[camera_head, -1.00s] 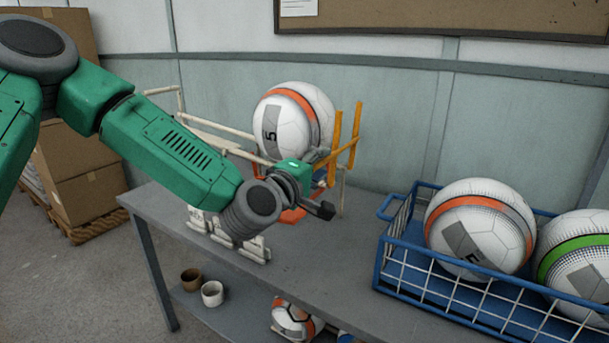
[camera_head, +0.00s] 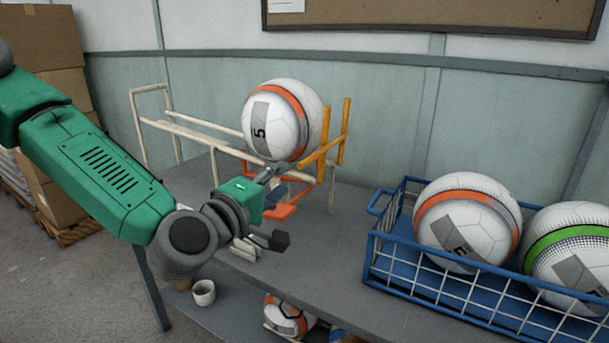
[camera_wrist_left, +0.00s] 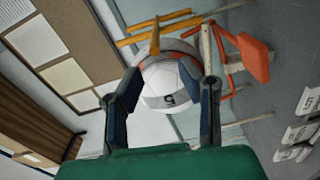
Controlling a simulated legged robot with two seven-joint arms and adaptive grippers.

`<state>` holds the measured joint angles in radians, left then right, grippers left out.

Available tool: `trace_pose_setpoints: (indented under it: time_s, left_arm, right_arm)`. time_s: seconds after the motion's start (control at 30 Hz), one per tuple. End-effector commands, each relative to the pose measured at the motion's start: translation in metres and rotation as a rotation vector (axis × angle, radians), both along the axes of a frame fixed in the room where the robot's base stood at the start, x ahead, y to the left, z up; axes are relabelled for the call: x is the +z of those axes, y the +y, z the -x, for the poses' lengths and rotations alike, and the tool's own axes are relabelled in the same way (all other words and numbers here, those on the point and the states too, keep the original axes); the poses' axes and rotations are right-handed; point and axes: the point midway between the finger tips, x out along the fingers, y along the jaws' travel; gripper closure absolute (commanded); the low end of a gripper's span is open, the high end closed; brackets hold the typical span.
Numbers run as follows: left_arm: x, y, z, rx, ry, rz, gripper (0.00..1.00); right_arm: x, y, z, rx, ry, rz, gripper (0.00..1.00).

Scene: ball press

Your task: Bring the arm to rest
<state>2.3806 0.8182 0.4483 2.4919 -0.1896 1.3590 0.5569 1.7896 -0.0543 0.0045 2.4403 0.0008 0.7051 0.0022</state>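My left gripper (camera_head: 274,206) is at the middle of the head view, in front of the press and above the table (camera_head: 325,265). It is open and empty. In the left wrist view, its two dark fingers (camera_wrist_left: 168,80) stand apart, with a ball visible beyond the gap. That white ball with an orange band (camera_head: 285,120) sits on the press frame (camera_head: 195,134), behind and above the gripper in the head view. The gripper seems apart from the ball. Part of the press is hidden behind my left arm's wrist. My right gripper is not in view.
A blue wire basket (camera_head: 375,253) on the right holds an orange-banded ball (camera_head: 467,222) and a green-banded ball (camera_head: 570,255). Another ball (camera_head: 289,315) and a white cup (camera_head: 204,292) are on the lower shelf. Cardboard boxes (camera_head: 45,80) stand at the left.

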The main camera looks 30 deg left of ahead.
Motion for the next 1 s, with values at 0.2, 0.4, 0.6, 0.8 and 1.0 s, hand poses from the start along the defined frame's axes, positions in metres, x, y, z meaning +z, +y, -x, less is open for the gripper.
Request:
trace_pose_setpoints:
  time_s: [0.2, 0.4, 0.6, 0.8, 1.0]
  left_arm:
    - [-0.006, -0.002, 0.0, -0.008, 0.015, -0.014, 0.68]
    - [-0.089, -0.03, 0.016, -0.127, 0.221, -0.219, 0.68]
    - [-0.225, -0.051, 0.084, -0.38, 0.567, -0.572, 0.68]
    - [-0.331, -0.038, 0.187, -0.693, 0.887, -0.906, 0.68]
    - [-0.377, -0.01, 0.271, -0.958, 1.094, -1.133, 0.68]
  right_arm:
    - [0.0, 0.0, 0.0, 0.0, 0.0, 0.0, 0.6]
    - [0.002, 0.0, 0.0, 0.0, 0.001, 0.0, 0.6]
    - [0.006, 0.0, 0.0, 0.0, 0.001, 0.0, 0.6]
    - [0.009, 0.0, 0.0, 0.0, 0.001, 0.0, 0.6]
    - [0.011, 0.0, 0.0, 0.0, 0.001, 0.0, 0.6]
